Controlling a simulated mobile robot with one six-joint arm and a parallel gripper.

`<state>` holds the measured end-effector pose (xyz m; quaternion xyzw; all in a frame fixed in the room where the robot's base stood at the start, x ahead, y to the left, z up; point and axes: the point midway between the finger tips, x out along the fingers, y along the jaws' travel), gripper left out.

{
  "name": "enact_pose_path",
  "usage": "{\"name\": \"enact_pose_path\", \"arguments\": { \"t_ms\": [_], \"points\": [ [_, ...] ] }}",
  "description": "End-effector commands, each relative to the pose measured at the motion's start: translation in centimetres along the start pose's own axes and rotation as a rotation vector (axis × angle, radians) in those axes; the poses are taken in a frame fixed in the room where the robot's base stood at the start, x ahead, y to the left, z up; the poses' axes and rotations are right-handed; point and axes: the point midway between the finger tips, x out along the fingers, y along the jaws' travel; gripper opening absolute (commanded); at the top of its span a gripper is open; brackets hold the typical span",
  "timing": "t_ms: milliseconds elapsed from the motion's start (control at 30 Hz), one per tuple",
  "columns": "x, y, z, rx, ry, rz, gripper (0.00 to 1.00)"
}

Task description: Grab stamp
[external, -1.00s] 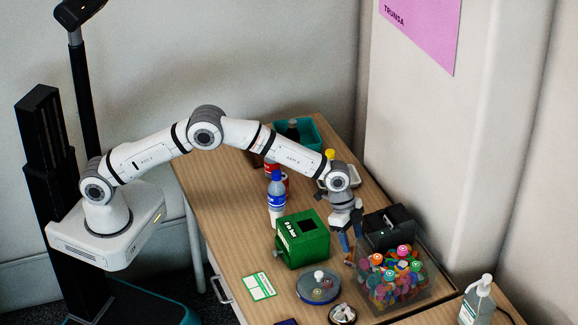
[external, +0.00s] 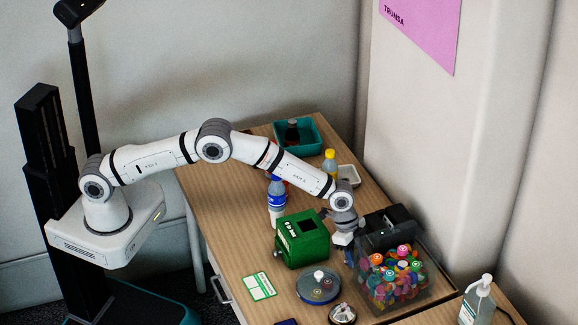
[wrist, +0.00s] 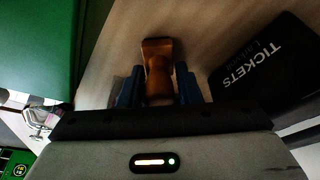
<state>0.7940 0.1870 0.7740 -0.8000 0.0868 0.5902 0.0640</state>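The stamp (wrist: 158,67), orange-brown with a flat squarish end and a narrower body, shows in the upper middle of the wrist view. My gripper (wrist: 159,88) has its blue fingers on either side of the stamp's body, with what looks like a narrow gap at each side. It looks open around the stamp, not shut on it. In the external view, my gripper (external: 348,254) is low over the table, between the green box and the black box. The stamp cannot be made out there.
The green box (external: 302,254) stands close at left, and the black tickets box (wrist: 262,65) close at right. A blue-capped bottle (external: 276,198) stands behind.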

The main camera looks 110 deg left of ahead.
Motion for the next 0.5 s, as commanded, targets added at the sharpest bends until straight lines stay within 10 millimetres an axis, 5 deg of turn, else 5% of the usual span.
{"name": "enact_pose_path", "arguments": {
  "t_ms": [300, 500],
  "points": [
    [-0.02, -0.01, 0.0, 0.0, 0.0, 0.0, 0.04],
    [-0.06, -0.01, -0.02, 0.0, 0.0, 0.0, 0.04]
  ]
}}
